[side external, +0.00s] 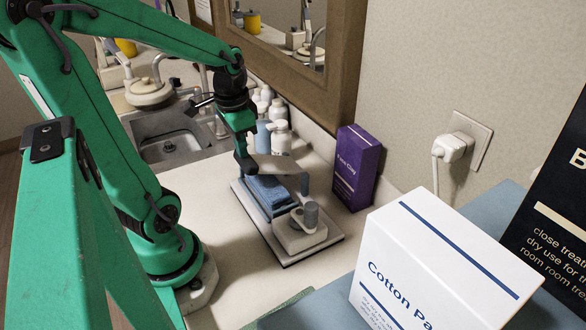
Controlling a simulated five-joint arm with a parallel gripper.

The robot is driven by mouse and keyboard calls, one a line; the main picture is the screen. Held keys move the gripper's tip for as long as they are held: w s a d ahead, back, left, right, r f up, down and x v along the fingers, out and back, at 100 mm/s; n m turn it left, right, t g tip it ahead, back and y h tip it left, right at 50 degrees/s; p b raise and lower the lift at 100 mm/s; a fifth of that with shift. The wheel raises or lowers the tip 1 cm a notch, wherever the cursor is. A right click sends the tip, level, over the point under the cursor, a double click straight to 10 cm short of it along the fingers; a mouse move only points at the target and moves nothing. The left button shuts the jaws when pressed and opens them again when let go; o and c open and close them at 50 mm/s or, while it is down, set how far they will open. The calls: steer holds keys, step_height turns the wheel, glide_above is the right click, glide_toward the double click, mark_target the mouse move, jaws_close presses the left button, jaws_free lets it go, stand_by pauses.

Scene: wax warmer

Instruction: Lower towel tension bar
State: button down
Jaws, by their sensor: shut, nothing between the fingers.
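A low device on a flat grey base (323,238) stands on the counter. A folded blue towel (268,192) lies in its far part. A grey bar (278,168), which looks like the towel tension bar, spans above the towel and has a blue-grey end piece (305,184) on the right. My gripper (246,166) points down at the bar's left end. It is shut and looks empty. I cannot tell whether it touches the bar. A beige block with a grey round knob (311,214) sits on the near part of the base.
A purple box (355,168) stands right of the device against the wall. White and blue bottles (280,137) stand behind it. A sink (170,145) and a lidded pot (149,92) are at the back left. A white cotton box (440,265) fills the near right.

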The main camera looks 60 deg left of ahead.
steer(key=shift+s+f, duration=0.45)
steer(key=shift+f, duration=0.3)
steer(key=shift+s+f, duration=0.4)
steer(key=shift+f, duration=0.35)
steer(key=shift+s+f, duration=0.45)
steer(key=shift+f, duration=0.3)
steer(key=shift+r, duration=0.1)
steer(key=s+r, duration=0.6)
steer(key=r, duration=0.4)
steer(key=shift+s+r, duration=0.4)
